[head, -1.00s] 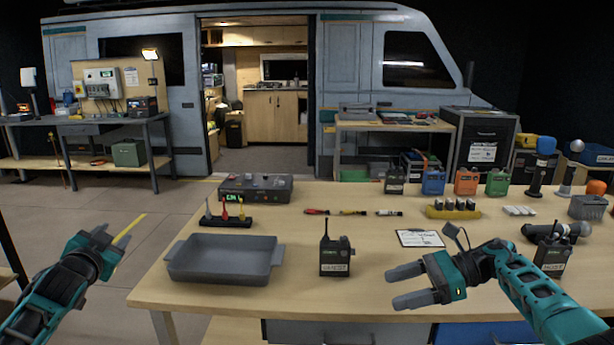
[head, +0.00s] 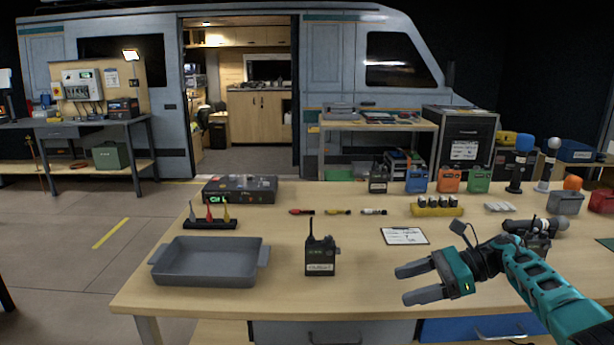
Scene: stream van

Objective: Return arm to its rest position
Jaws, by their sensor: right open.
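My right gripper (head: 421,282) is open and empty. It hovers over the front right of the wooden table (head: 350,285), its fingers pointing left, and its teal arm comes in from the right edge. A black radio (head: 321,256) with an antenna and a label stands upright to the left of its fingertips, apart from them. My left gripper and arm are not in the head view.
A grey tray (head: 207,263) sits at the table's front left. A clipboard (head: 404,236) lies behind my right gripper. The front middle is clear.

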